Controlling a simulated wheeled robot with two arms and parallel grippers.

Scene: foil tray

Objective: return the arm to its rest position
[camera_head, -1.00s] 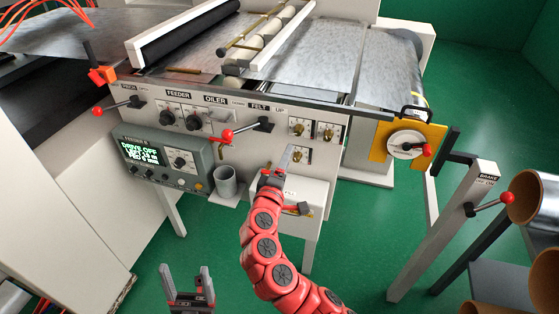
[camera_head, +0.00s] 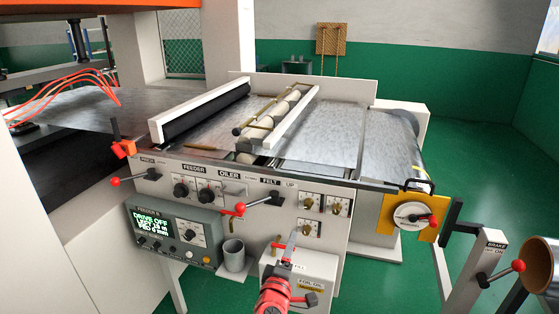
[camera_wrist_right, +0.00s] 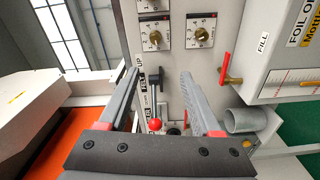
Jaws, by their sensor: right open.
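My right arm (camera_head: 274,294) is red and comes up from the bottom middle of the head view. My left gripper is out of view.
The control panel with the green display (camera_head: 152,228) and a grey cup (camera_head: 234,254) are left of the right gripper. A white oil box (camera_head: 318,268) is close by it. A yellow plate with a crank (camera_head: 427,228) and the brake post (camera_head: 478,268) stand right. Green floor lies between.

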